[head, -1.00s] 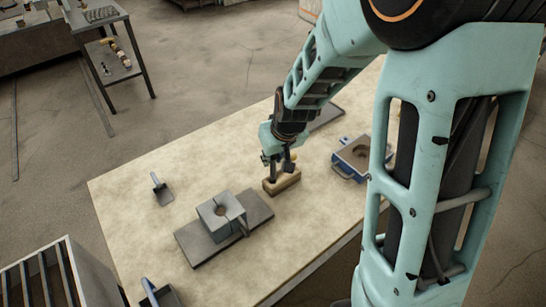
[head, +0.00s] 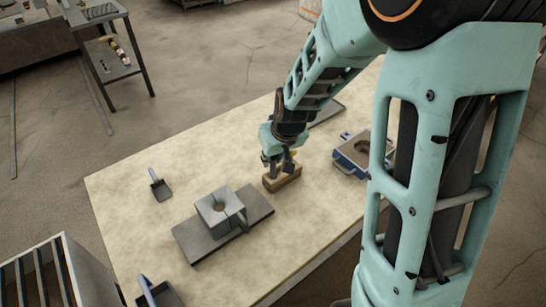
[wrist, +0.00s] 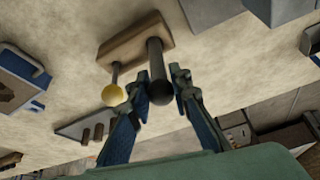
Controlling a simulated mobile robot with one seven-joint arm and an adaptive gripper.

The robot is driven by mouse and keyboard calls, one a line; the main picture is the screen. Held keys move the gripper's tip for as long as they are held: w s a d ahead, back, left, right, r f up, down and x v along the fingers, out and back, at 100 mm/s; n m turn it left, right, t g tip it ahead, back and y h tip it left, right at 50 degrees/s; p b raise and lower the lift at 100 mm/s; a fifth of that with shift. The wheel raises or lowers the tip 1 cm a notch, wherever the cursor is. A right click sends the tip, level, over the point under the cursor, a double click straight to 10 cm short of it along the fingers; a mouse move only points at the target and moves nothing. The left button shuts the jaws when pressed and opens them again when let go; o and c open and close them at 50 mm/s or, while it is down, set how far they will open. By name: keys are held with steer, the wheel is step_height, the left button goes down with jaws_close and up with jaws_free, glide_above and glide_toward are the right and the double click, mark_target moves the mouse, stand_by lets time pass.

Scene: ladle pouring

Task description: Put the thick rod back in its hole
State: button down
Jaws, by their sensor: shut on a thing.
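A wooden block (head: 283,181) stands on the table, and it also shows in the wrist view (wrist: 127,46). The thick rod (wrist: 157,68) is dark with a rounded end and stands at the block. A thinner rod with a yellow knob (wrist: 112,95) stands beside it in the same block. My gripper (wrist: 158,84) is shut on the thick rod, a finger on either side. In the head view my gripper (head: 278,163) is right above the block. The hole is hidden, and I cannot tell how deep the thick rod sits.
A grey split mould (head: 217,211) sits on a dark plate (head: 190,243) left of the block. A blue-framed box (head: 350,158) stands to the right. A small scoop (head: 160,188) lies at the left. The table (head: 130,190) is bare between them.

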steer(key=shift+f+b, duration=0.95)
steer(key=shift+f, duration=0.2)
steer(key=c, duration=1.7)
jaws_free()
steer(key=shift+o, duration=0.6)
steer(key=o, duration=0.4)
steer(key=shift+o, duration=0.2)
steer(key=shift+r, duration=0.15)
steer(key=shift+r+p, duration=2.15)
steer(key=shift+r, duration=0.75)
